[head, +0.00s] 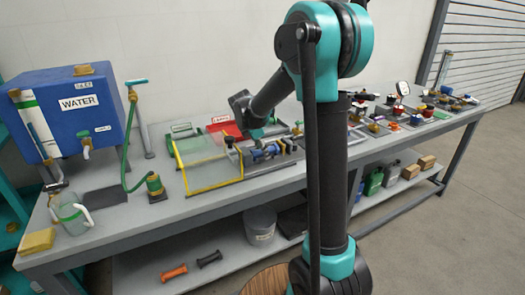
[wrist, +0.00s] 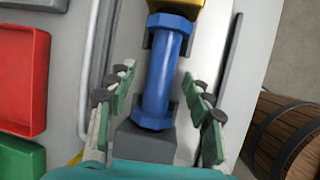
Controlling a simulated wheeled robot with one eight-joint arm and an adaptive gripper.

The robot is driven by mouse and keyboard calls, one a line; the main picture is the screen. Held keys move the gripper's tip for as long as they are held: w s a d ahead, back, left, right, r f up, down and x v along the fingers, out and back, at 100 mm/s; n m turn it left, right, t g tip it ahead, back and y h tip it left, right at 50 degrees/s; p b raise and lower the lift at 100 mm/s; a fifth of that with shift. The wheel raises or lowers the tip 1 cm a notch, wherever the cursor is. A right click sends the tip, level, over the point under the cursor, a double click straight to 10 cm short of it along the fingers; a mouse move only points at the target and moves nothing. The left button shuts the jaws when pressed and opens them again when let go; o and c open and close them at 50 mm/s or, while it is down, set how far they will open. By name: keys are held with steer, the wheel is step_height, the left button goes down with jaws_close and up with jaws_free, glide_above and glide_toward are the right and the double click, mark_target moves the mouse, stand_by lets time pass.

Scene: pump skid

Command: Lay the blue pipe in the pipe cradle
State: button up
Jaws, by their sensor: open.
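The blue pipe (wrist: 163,75), with a wider hexagonal flange at each end, lies lengthwise between my gripper's fingers in the wrist view. My gripper (wrist: 155,82) is open, with a finger on each side of the pipe and visible gaps between. Dark upright pieces flank the pipe's flanges, and a grey block (wrist: 145,142) is at its near end. I cannot tell whether these belong to the pipe cradle. In the head view the blue pipe (head: 266,152) shows small on the bench, below my arm's end.
Several small fittings crowd the right side. Red (wrist: 22,80) and green bins show in the wrist view.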

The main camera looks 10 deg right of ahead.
steer(key=v, duration=1)
steer(key=shift+r, duration=0.15)
steer(key=s+d+f+m+y, duration=0.1)
steer(key=s+d+f+m, duration=0.1)
steer(key=s+f+m, duration=0.3)
steer(key=s+d+f+m+y, duration=0.1)
steer(key=s+d+f+m, duration=0.2)
steer(key=s+f+m, duration=0.3)
steer(key=s+d+f+m+t+y, duration=0.1)
steer(key=s+d+f+m, duration=0.1)
steer(key=s+f+m, duration=0.4)
steer(key=s+m, duration=0.4)
steer(key=s, duration=0.6)
steer(key=shift+s+d+f+y, duration=0.15)
steer(key=shift+s+d+y, duration=0.15)
steer(key=shift+y, duration=0.1)
steer(key=shift+c, duration=0.2)
